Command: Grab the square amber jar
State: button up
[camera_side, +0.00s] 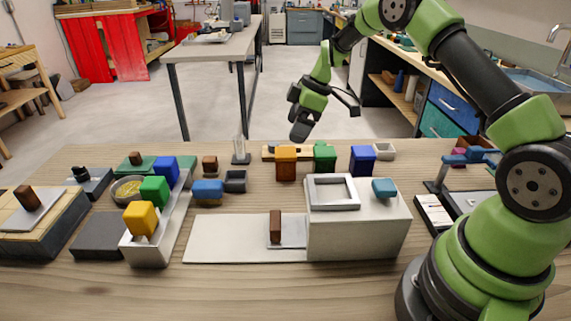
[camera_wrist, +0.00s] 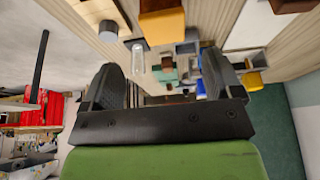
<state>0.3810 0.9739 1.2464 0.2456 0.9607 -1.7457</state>
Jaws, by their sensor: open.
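A square amber-orange jar-like block (camera_side: 286,166) stands upright near the back middle of the table, with a brighter upper part and a darker lower part. What looks like the same jar shows at the top of the wrist view (camera_wrist: 163,24), partly cut off. My gripper (camera_side: 301,124) is raised above the back edge of the table, above and slightly right of the jar, and apart from it. In the wrist view its two fingers (camera_wrist: 163,80) are spread, with nothing held between them.
Green (camera_side: 325,156) and blue (camera_side: 362,160) blocks stand right of the jar. A clear glass piece on a dark base (camera_side: 241,152) stands to its left. A white box (camera_side: 357,226) is in front, to the right. A pale board (camera_side: 228,240) has free room.

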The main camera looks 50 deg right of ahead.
aim_at(286, 152)
jog(key=x, duration=0.9)
jog(key=shift+s+a+f, duration=0.15)
jog(key=shift+a+f, duration=0.1)
jog(key=shift+f, duration=0.05)
jog(key=shift+c, duration=0.2)
jog(key=c, duration=1.1)
